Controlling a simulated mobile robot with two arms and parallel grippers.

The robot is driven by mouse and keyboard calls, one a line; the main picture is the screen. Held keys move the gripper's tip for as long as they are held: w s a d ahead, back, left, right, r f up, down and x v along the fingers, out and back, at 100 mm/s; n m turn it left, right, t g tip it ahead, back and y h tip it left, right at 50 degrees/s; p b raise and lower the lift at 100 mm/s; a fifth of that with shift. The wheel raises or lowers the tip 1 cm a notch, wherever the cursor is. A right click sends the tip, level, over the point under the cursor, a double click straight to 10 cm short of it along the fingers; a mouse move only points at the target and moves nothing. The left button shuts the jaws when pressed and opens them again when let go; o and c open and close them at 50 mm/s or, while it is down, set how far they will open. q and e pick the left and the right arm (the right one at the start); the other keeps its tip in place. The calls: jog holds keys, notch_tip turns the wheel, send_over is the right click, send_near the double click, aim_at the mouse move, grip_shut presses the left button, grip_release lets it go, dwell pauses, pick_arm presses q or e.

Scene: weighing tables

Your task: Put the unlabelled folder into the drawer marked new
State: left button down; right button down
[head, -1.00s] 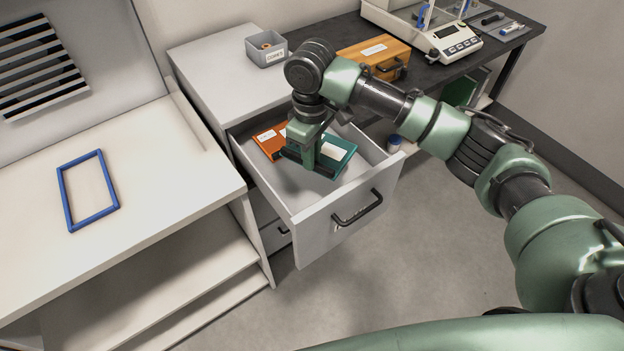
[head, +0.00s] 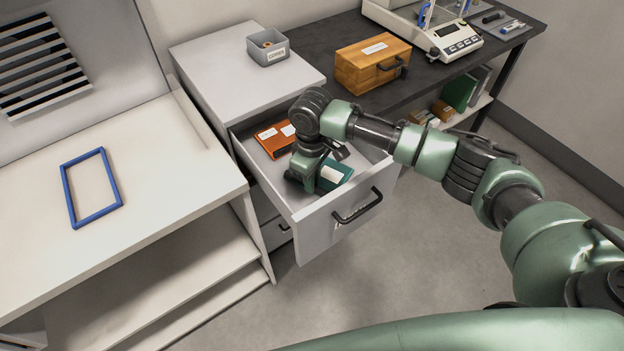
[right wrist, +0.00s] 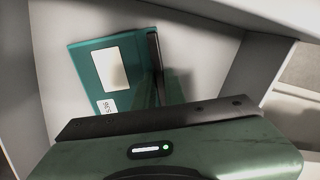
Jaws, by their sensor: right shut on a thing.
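A teal folder (head: 338,173) lies in the open top drawer (head: 300,205), at its front right part. In the right wrist view the teal folder (right wrist: 90,65) shows a large blank white panel and a small white tag with print. My right gripper (head: 316,184) points down into the drawer and is shut on the teal folder; the arm hides part of it. An orange folder (head: 272,142) with white labels lies behind it in the same drawer. No marking is readable on the drawer front. My left gripper is not in view.
A grey bin (head: 268,50) stands on the cabinet top (head: 215,70). A wooden box (head: 372,65) and a balance (head: 450,42) stand on the dark table. A blue frame (head: 92,212) lies on the pale bench at left. A lower drawer (head: 276,234) sits below the open one.

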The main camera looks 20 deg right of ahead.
jog(key=c, duration=1.5)
grip_release()
jog(key=shift+f, duration=0.1)
notch_tip(320, 180, up, 12)
jog(key=shift+r+b, duration=0.2)
jog(key=shift+b, duration=0.7)
